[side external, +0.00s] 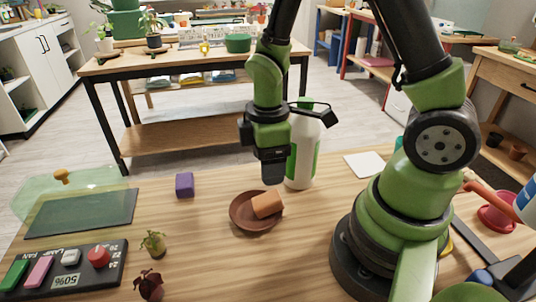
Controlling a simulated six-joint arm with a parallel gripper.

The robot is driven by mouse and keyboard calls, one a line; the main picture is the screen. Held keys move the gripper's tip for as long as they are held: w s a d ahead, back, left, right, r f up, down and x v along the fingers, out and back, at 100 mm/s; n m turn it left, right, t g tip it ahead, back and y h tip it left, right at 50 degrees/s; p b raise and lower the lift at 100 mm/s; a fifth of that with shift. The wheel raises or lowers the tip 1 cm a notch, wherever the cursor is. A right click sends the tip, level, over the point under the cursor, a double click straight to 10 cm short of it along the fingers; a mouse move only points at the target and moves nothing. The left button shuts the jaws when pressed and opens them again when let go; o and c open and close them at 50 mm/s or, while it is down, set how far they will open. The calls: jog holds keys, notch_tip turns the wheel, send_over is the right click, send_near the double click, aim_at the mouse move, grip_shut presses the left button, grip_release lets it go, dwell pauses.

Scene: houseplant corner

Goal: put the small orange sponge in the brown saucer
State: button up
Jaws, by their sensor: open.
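The small orange sponge (266,204) is a block lying in the brown saucer (240,220), toward its right side. It looks slightly tilted, with its right end near the rim. The saucer is a shallow round dish on the wooden table. My gripper (272,180) points down just above and behind the sponge. Its jaws are open and there appears to be a small gap between them and the sponge. The exact gap between the fingers is hard to see from this side.
A white bottle with a green label (303,155) stands close behind my gripper. A purple block (184,185) lies to the left. Small plants (153,243) and a dark control panel (65,267) are at front left. A white square (364,164) lies right of the bottle.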

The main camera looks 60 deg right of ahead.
jog(key=s+a+r+m+t, duration=0.1)
jog(key=s+r+m+t, duration=0.2)
jog(key=r+m, duration=0.3)
jog(key=s+a+r+m+t+y, duration=0.1)
jog(key=s+r+m+t, duration=0.3)
jog(key=r, duration=0.9)
jog(key=shift+s+a+r+m+y, duration=0.25)
jog(key=shift+s+m, duration=0.2)
jog(key=shift+m, duration=0.75)
jog(key=shift+o, duration=0.9)
jog(key=shift+s+r+m, duration=0.15)
jog(key=shift+s+m, duration=0.25)
